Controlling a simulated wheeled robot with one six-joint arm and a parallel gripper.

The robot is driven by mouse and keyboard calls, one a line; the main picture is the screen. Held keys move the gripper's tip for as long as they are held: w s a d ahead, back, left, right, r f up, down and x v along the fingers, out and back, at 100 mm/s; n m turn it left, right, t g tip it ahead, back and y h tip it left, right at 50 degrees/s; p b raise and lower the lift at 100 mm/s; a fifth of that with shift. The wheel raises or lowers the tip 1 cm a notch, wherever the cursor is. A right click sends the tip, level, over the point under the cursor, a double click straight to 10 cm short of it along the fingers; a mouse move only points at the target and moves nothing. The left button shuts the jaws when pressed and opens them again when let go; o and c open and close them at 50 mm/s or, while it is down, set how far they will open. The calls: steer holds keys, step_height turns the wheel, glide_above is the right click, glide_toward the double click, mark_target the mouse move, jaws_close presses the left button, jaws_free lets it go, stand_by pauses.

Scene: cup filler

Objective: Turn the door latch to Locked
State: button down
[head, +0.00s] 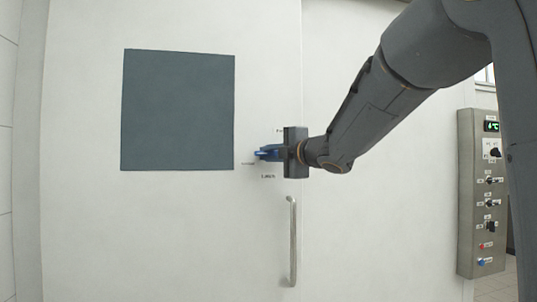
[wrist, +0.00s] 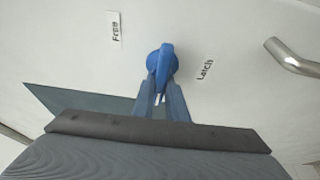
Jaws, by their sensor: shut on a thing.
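The blue latch knob (wrist: 162,62) is on the white door (head: 180,230), right of the dark panel. In the wrist view its raised grip runs nearly upright, leaning slightly. My gripper (wrist: 161,92) is shut on the near end of that grip. In the head view my gripper (head: 264,153) reaches in from the right and hides most of the knob. The "Free" label (wrist: 114,29) is left of the knob in the wrist view, and the "Latch" label (wrist: 205,68) is right of it. Another small label (head: 247,163), unreadable, is left of the knob in the head view.
A metal door handle (head: 292,240) stands out below the latch and also shows in the wrist view (wrist: 292,56). A dark square panel (head: 178,110) lies left of the latch. A grey control box (head: 482,190) with several switches is at the right.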

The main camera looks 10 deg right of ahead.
steer(key=c, duration=1.8)
jaws_free()
steer(key=shift+a, duration=0.1)
steer(key=shift+o, duration=0.2)
steer(key=b+v, duration=0.1)
steer(key=v, duration=0.7)
steer(key=shift+w+a, duration=0.1)
